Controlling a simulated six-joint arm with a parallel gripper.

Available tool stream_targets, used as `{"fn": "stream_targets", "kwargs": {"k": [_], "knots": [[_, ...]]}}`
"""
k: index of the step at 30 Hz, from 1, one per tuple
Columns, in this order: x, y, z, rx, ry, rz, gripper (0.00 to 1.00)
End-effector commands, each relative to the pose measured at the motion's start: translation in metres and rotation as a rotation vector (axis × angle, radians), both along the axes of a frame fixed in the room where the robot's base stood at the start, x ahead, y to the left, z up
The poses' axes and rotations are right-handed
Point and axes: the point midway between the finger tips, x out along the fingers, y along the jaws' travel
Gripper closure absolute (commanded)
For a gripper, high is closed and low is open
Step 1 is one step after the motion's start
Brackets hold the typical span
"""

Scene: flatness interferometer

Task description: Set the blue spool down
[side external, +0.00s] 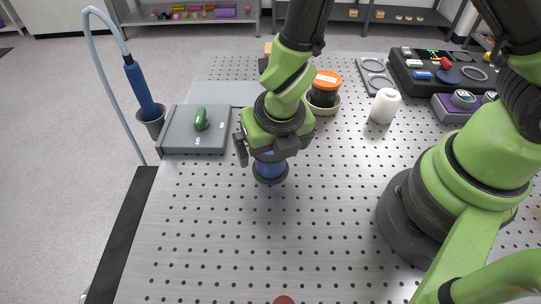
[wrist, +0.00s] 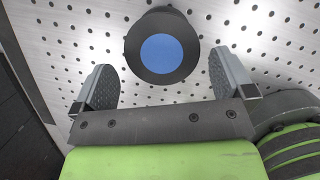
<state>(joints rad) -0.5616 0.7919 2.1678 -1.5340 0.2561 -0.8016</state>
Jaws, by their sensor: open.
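The blue spool (side external: 268,170) has a blue core and dark flanges. It stands upright on the perforated metal table, below and partly hidden by my gripper (side external: 270,150) in the side external view. In the wrist view the spool (wrist: 162,47) shows end-on, a dark disc with a blue centre. My gripper (wrist: 165,85) is open there, with its two grey fingers spread wide. The spool lies just beyond the fingertips in that picture, and neither finger appears to touch it.
A grey plate with a green handle (side external: 201,122) lies left of my gripper. A dark instrument panel (side external: 443,72) is at the back right. The table's front (side external: 230,245) is mostly clear.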

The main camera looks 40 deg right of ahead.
Motion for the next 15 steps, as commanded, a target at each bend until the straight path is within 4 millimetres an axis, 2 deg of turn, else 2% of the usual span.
{"fn": "stream_targets", "kwargs": {"k": [15], "knots": [[0.012,-0.009,-0.044,-0.002,0.002,0.000,0.00]]}}
